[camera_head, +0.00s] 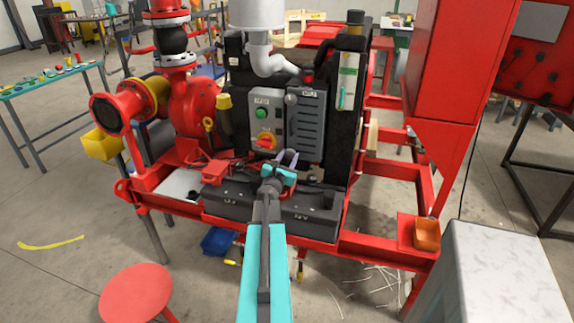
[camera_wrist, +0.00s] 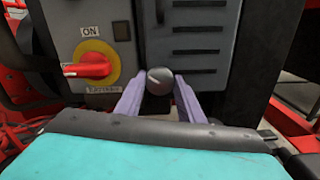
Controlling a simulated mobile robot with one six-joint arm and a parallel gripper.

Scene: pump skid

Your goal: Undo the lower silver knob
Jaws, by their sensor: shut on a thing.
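The lower silver knob (camera_wrist: 158,81) is a round grey knob at the lower edge of the louvred grey door (camera_wrist: 205,40). In the wrist view, the two pale purple fingertips of my gripper (camera_wrist: 158,88) stand at its left and right sides, shut on it. In the head view, my gripper (camera_head: 287,157) reaches up to the bottom of the louvred door (camera_head: 306,115), and its fingers hide the lower knob. An upper silver knob (camera_head: 291,99) sits near the top left of that door.
Left of the door is a panel with a red rotary switch on a yellow disc (camera_wrist: 93,64) and a green button (camera_head: 261,113). Black batteries (camera_head: 305,210) lie below my gripper. A black block (camera_head: 346,120) stands close on the right.

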